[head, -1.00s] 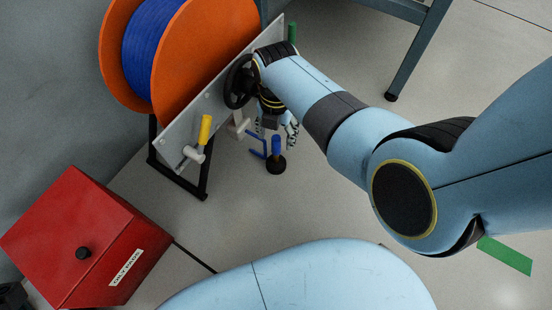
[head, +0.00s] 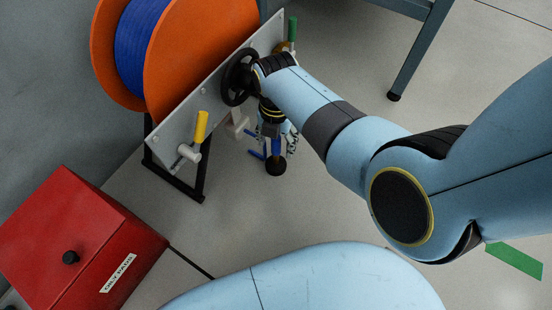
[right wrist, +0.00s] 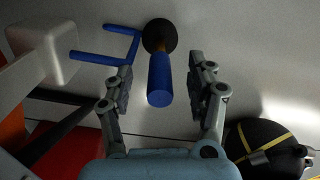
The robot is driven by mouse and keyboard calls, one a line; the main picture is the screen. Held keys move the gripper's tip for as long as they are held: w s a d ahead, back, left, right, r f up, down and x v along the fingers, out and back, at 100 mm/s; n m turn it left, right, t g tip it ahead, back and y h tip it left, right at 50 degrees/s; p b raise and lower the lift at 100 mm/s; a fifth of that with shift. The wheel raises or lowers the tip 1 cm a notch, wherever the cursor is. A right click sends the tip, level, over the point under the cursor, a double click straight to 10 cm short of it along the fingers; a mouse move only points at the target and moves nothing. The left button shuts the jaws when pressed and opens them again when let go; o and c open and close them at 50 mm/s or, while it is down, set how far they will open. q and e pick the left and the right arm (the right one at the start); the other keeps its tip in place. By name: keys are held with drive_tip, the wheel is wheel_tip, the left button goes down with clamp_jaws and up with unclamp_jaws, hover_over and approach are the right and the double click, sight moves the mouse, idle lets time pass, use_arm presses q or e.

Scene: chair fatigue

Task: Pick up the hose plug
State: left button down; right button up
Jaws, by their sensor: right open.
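In the head view the plug (head: 275,147) is partly covered from above by my right gripper (head: 277,138). In the right wrist view the plug (right wrist: 159,80) lies between the two spread fingers of the right gripper (right wrist: 161,72), with gaps on both sides. The right gripper is open and holds nothing. My left gripper is not in view.
A blue bracket (right wrist: 107,58) sits left of the plug. The grey panel (head: 178,137) carries a black handwheel (head: 239,78), a yellow-handled valve (head: 201,127) and a green handle (head: 292,29). A hose reel (head: 205,55) stands behind; a red box (head: 70,235) stands lower left.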

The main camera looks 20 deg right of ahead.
clamp_jaws()
idle(0.7)
